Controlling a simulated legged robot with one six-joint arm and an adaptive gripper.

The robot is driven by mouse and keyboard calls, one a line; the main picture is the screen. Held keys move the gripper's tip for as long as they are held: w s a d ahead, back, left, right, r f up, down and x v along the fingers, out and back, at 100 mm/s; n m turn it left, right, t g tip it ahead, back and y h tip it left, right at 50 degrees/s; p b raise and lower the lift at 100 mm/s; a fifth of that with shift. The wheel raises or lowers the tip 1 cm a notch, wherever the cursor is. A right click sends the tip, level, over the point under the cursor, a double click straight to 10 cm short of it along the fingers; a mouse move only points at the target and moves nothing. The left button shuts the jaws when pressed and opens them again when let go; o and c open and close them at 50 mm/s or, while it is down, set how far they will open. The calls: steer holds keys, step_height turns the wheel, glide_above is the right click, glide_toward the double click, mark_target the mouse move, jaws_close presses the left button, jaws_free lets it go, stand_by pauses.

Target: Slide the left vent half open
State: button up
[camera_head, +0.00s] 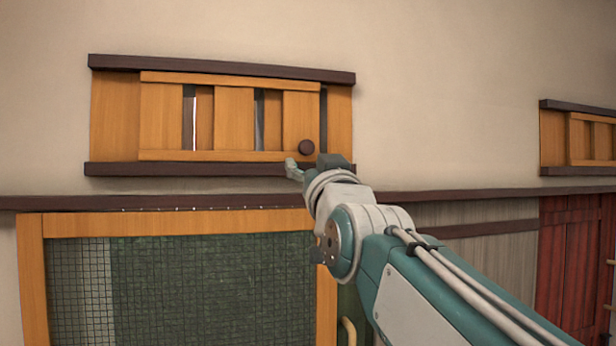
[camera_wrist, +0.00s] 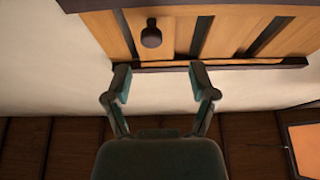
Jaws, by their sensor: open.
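The left vent (camera_head: 232,115) is a wooden slatted panel in a dark-railed frame, high on the wall. Narrow dark gaps show between its slats, and a light strip shows in the left gap. My gripper (camera_head: 306,165) is just below the knob in the head view. In the wrist view my gripper (camera_wrist: 160,80) is open and empty, its two fingers spread below the knob (camera_wrist: 151,36). The fingers look apart from the knob. The vent (camera_wrist: 210,32) appears tilted there.
A second vent (camera_head: 585,135) is on the wall at the far right. A wood-framed mesh panel (camera_head: 200,270) is below the left vent. A dark rail (camera_head: 450,195) runs along the wall, and a red panel (camera_head: 570,255) stands at the right.

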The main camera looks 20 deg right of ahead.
mark_target(306, 150)
steer(key=v, duration=0.4)
steer(key=shift+a, duration=0.1)
steer(key=shift+w, duration=0.1)
steer(key=x, duration=0.7)
steer(key=d+x, duration=0.1)
steer(key=x, duration=0.3)
steer(key=shift+r, duration=0.2)
steer(key=shift+w+d+r, duration=0.2)
steer(key=shift+w+r, duration=0.05)
steer(key=shift+w, duration=0.3)
